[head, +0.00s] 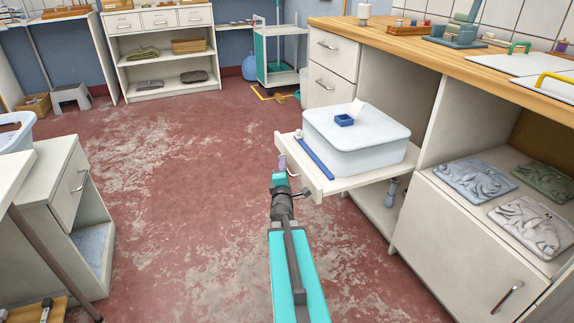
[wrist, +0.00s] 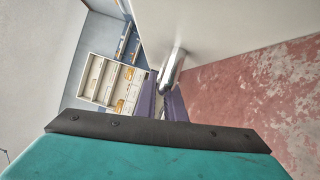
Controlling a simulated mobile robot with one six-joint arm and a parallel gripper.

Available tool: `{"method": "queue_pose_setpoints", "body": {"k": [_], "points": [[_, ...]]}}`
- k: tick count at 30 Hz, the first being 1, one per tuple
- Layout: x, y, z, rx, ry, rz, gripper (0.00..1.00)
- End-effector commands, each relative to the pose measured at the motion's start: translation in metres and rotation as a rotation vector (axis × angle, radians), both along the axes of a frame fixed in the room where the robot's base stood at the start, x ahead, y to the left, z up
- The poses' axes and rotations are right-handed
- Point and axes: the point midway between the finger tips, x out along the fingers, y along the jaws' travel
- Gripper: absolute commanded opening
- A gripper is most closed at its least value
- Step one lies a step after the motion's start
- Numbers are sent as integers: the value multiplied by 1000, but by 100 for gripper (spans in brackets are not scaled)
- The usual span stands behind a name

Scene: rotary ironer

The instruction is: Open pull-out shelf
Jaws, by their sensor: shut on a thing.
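The pull-out shelf (head: 357,180) is a white board that sticks out from the cabinet under the wooden worktop. My gripper (head: 283,168) is at the shelf's front edge. In the wrist view its purple fingers (wrist: 166,103) are shut on the metal handle (wrist: 173,68) of the shelf front. The handle is mostly hidden by my gripper in the head view.
A small white cabinet (head: 65,200) stands at the left. The red floor (head: 190,200) between is clear. A trolley (head: 278,60) stands at the back.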

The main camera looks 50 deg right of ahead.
Motion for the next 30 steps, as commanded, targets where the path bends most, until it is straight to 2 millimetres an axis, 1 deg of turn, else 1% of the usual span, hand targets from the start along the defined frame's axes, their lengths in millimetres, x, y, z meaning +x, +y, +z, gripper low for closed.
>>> {"method": "queue_pose_setpoints", "body": {"k": [7, 8, 9, 11, 23, 30], "points": [[1, 3, 0, 0, 0, 3, 0], [1, 3, 0, 0, 0, 3, 13], [0, 3, 0, 1, 0, 3, 19], [1, 3, 0, 1, 0, 3, 28], [0, 5, 0, 0, 1, 4, 28], [-9, 15, 0, 1, 1, 4, 28]]}}
